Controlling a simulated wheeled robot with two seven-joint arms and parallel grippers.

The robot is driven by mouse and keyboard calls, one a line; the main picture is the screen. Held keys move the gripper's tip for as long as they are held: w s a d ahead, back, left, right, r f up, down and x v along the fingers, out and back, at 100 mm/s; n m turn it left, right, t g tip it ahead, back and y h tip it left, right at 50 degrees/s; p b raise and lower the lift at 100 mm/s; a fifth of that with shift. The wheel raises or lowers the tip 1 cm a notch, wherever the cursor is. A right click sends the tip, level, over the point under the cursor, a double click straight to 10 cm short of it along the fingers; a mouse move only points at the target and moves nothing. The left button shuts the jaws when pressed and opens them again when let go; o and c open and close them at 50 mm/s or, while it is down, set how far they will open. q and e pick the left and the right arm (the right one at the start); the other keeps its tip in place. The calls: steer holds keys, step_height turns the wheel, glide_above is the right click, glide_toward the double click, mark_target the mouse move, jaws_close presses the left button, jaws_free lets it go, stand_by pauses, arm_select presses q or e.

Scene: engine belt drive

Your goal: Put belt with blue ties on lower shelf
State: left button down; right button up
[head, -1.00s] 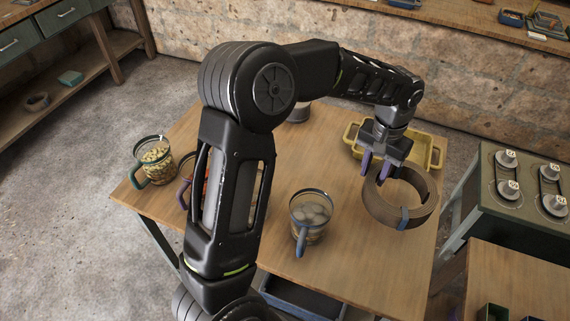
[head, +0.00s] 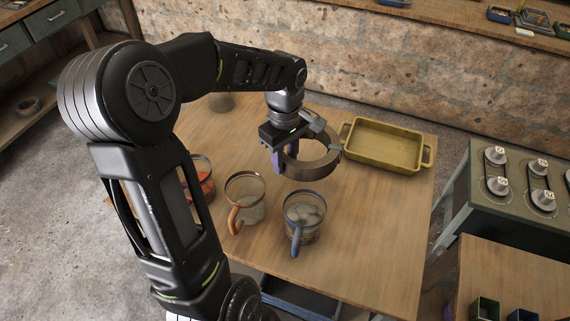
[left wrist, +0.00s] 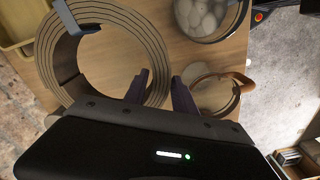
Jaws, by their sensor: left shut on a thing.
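The belt (head: 318,171) is a coiled grey-brown ring. My left gripper (head: 284,158) is shut on one side of its band and holds it above the wooden table (head: 385,215). In the left wrist view the belt (left wrist: 150,48) shows a blue tie (left wrist: 67,16) on its far side, and the gripper fingers (left wrist: 159,82) are at its near edge. My right gripper is not in view.
Mugs stand on the table: one with a blue handle (head: 303,213), one with an orange handle (head: 245,200), one with red contents (head: 203,183). An empty yellow tray (head: 382,168) is at the back right. A pulley stand (head: 510,205) is at the right.

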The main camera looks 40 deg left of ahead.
arm_select(q)
steer(key=shift+s+a+n, duration=0.2)
steer(key=shift+n, duration=0.1)
steer(key=shift+f+p, duration=0.3)
steer(key=shift+f, duration=2.8)
steer(key=shift+f, duration=1.85)
steer(key=shift+f, duration=0.2)
steer(key=c, duration=1)
jaws_free()
